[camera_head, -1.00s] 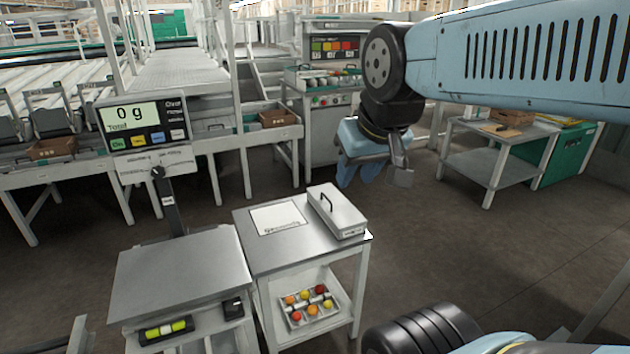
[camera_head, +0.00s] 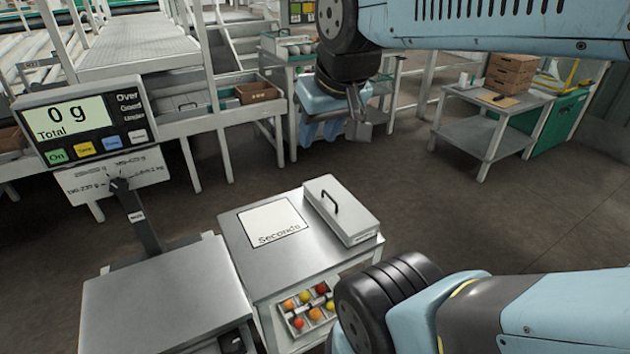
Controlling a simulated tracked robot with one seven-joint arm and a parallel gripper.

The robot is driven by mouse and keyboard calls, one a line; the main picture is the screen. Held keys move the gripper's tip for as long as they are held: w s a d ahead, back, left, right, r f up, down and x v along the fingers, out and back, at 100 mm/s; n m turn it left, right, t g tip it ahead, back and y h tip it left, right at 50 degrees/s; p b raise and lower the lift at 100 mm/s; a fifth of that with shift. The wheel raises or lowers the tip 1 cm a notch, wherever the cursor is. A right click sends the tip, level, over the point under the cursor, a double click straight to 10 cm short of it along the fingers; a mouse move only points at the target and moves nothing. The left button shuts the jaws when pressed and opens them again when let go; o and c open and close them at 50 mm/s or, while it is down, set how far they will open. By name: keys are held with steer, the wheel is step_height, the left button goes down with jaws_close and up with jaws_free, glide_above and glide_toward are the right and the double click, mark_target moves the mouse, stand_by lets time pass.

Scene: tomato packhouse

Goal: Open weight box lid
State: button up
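The weight box (camera_head: 346,226) is a light grey oblong metal box on the right side of the steel side table. Its lid (camera_head: 335,196) is closed and has a black bar handle (camera_head: 329,203) on top. My gripper (camera_head: 357,131) hangs from my blue arm, above the box in the picture and well apart from it. It points down and appears empty. Its fingers are small and partly turned away, so their opening is unclear.
The steel table (camera_head: 237,253) carries a white "Seconds" sheet (camera_head: 270,222); a tray of coloured tomatoes (camera_head: 309,311) sits below. A scale (camera_head: 168,300) with a "0 g" display (camera_head: 82,121) stands left. Floor beyond the box is clear up to another table (camera_head: 491,110).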

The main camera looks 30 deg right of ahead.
steer(key=shift+w, duration=0.1)
steer(key=g+h, duration=0.2)
steer(key=g, duration=0.4)
glide_above(330, 197)
steer(key=a, duration=0.3)
step_height(330, 197, down, 24)
steer(key=d+f, duration=0.1)
steer(key=f, duration=0.7)
steer(key=d+f, duration=0.1)
steer(key=f, duration=0.4)
steer(key=shift+d+f, duration=0.1)
steer(key=shift+d, duration=0.2)
jaws_close()
